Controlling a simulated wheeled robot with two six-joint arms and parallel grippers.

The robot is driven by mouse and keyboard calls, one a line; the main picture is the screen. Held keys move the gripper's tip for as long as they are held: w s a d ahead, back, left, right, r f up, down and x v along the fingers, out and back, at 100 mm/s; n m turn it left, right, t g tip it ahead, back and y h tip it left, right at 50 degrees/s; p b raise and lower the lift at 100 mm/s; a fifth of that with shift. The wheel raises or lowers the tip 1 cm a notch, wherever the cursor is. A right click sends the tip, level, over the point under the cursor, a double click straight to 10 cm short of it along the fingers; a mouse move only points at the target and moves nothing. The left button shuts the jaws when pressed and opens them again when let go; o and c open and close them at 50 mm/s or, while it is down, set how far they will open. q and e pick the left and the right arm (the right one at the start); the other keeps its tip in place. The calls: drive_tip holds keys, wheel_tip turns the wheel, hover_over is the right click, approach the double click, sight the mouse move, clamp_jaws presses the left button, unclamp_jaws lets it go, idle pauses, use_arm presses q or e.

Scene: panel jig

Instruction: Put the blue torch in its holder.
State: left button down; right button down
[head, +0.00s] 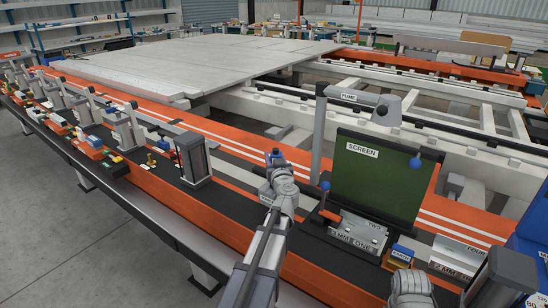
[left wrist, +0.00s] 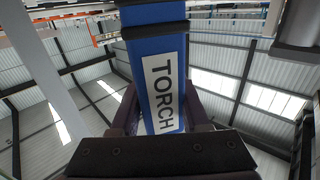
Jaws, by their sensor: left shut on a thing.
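The blue torch (left wrist: 160,85) has dark bands and a white label reading TORCH, and it fills the middle of the left wrist view. My left gripper (left wrist: 160,125) is shut on it, with dark jaws on both sides. In the head view my left gripper (head: 274,162) is over the jig, left of the green screen. I cannot pick out the torch's holder with certainty. My right gripper's jaws do not show; only a grey piece of my right arm is at the bottom.
A green panel labelled SCREEN (head: 375,180) and a grey arm labelled FUME (head: 362,100) stand to the right. A grey post (head: 193,160) stands left. Striped orange bench surface lies between.

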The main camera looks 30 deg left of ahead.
use_arm(q)
drive_tip(key=shift+c, duration=1.6)
unclamp_jaws()
drive_tip(key=v, duration=0.7)
drive_tip(key=shift+s+d, duration=0.25)
drive_tip(key=shift+d, duration=0.05)
